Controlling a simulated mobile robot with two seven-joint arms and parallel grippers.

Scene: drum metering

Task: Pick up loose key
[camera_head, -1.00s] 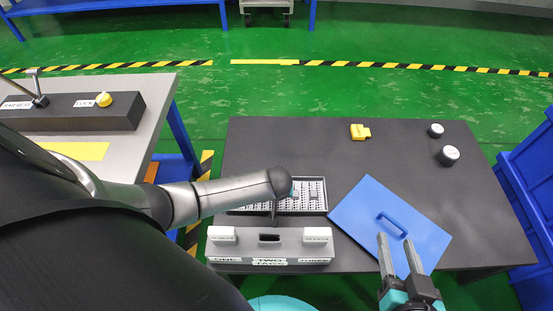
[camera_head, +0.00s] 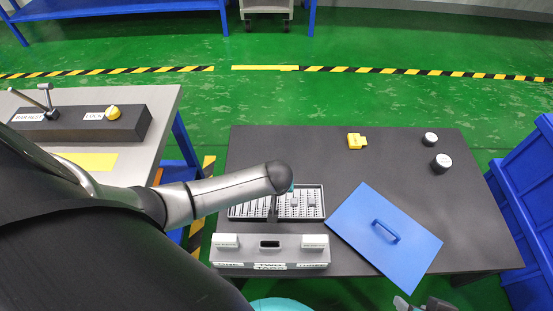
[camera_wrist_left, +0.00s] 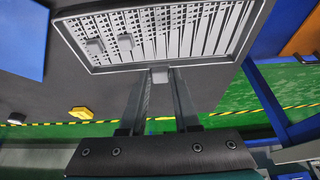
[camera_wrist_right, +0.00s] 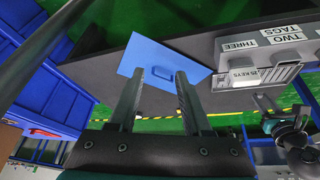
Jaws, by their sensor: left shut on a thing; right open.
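My left gripper (camera_wrist_left: 160,90) is shut on a small pale grey block (camera_wrist_left: 161,75), which may be the loose key; its shape is mostly hidden by the fingers. In the head view the left gripper (camera_head: 272,210) points down at the front edge of the slotted tray (camera_head: 234,212), largely covered by its wrist. The tray (camera_wrist_left: 92,69) holds two grey blocks (camera_wrist_left: 95,46) near one end in the left wrist view. Whether the held block touches the tray is unclear. My right gripper (camera_wrist_right: 160,75) is open and empty; in the head view only a tip (camera_head: 402,303) shows at the bottom edge.
A grey box (camera_head: 270,255) with labelled slots stands in front of the tray. A blue lid (camera_head: 370,225) lies to the right.

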